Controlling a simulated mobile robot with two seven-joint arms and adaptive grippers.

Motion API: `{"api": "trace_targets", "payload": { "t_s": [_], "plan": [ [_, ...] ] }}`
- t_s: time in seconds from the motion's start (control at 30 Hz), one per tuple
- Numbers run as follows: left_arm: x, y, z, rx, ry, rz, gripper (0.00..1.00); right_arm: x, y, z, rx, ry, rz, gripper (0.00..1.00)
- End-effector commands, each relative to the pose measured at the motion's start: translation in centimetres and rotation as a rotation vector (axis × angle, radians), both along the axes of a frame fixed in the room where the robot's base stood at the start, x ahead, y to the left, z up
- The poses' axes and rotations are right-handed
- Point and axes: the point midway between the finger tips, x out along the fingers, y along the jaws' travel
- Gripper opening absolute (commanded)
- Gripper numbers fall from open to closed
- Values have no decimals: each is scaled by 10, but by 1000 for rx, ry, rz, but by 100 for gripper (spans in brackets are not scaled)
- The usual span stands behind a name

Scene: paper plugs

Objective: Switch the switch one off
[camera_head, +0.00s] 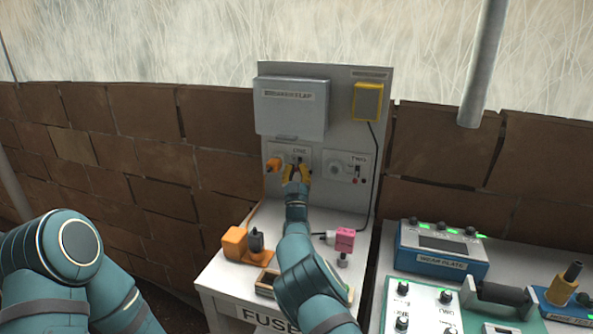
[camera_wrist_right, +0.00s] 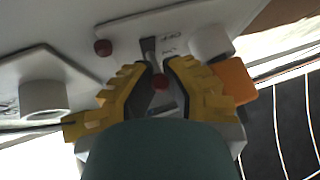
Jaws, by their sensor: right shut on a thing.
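The plate labelled ONE (camera_head: 308,158) is on the upright panel, left of the plate labelled TWO (camera_head: 338,178).
An orange plug (camera_head: 273,165) sits at the left of plate one, close to my fingers in the wrist view (camera_wrist_right: 236,80). A grey cover box (camera_head: 290,108) is above. A pink plug (camera_head: 345,239) and an orange block (camera_head: 235,242) stand on the shelf beside my forearm.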

Motion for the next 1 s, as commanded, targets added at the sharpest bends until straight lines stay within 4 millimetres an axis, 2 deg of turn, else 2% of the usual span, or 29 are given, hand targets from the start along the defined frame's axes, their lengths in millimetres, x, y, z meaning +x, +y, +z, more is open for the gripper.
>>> {"api": "trace_targets", "payload": {
  "t_s": [0.1, 0.13, 0.17, 0.2, 0.63, 0.87, 1.0],
  "plan": [
    [0, 0, 0, 0, 0, 0, 47, 0, 1, 4, 0, -6, 3, 0],
    [0, 0, 0, 0, 0, 0, 47, 0, 1, 4, 0, -6, 3, 19],
    [0, 0, 0, 0, 0, 0, 47, 0, 1, 4, 0, -6, 3, 29],
    [0, 0, 0, 0, 0, 0, 47, 0, 1, 4, 0, -5, 3, 31],
    [0, 0, 0, 0, 0, 0, 47, -1, 1, 4, 16, 31, 1, 31],
    [0, 0, 2, 0, 0, 0, 47, -1, 2, 11, 83, 196, 1, 31],
    [0, 0, 16, 0, 0, 0, 47, -1, 1, 18, 129, 311, 0, 31]
  ]
}}
